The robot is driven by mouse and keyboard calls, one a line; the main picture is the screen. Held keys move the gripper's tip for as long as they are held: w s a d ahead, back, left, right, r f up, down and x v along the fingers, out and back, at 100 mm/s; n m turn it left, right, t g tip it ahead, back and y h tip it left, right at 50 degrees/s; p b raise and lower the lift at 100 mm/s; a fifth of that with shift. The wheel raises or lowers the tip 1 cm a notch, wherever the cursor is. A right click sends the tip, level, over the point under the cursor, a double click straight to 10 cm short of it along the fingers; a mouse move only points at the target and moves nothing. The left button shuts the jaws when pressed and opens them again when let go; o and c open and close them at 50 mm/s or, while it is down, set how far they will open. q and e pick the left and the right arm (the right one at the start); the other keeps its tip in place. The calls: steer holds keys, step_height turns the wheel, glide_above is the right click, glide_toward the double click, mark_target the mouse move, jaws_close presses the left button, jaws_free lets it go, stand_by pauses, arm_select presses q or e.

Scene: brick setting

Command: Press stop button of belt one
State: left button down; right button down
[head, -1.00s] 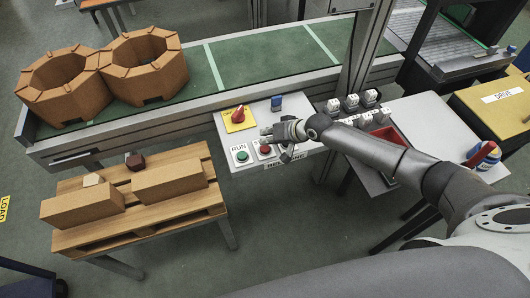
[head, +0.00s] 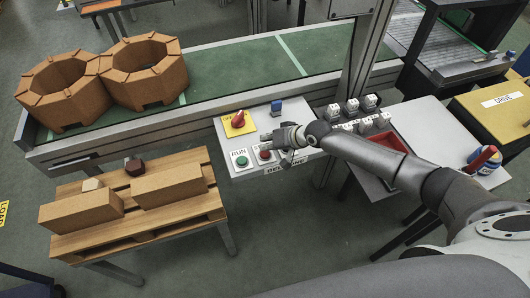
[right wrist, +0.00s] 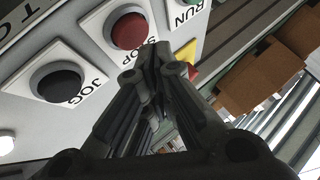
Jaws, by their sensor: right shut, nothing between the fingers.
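The white control panel (head: 224,136) on the belt frame has a green RUN button (head: 241,160) and a red STOP button (head: 265,155) beside it. A sign below is partly hidden. My right gripper (head: 266,137) is shut and empty over the panel, just behind the STOP button. In the right wrist view, the red STOP button (right wrist: 128,28) sits on its white plate, left of and above my closed fingertips (right wrist: 152,52). The fingertips overlap the edge of the STOP plate; contact cannot be told. A dark JOG button (right wrist: 58,83) is lower left. My left gripper is not in view.
A red handle (head: 238,119) on a yellow plate and a blue switch (head: 276,107) stand behind the buttons. Octagonal brick rings (head: 143,72) sit on the green belt (head: 245,75). A pallet table (head: 130,215) with bricks stands front left; a red tray (head: 385,141) is to the right.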

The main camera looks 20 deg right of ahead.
steer(key=shift+f, duration=0.1)
stand_by(0.4)
steer(key=shift+f, duration=0.3)
steer(key=shift+f+b, duration=0.55)
steer(key=shift+b, duration=0.1)
stand_by(0.5)
steer(key=shift+r+p, duration=0.9)
step_height(320, 180, up, 5)
steer(key=p, duration=0.4)
steer(key=shift+r+p, duration=0.1)
steer(key=shift+p, duration=0.3)
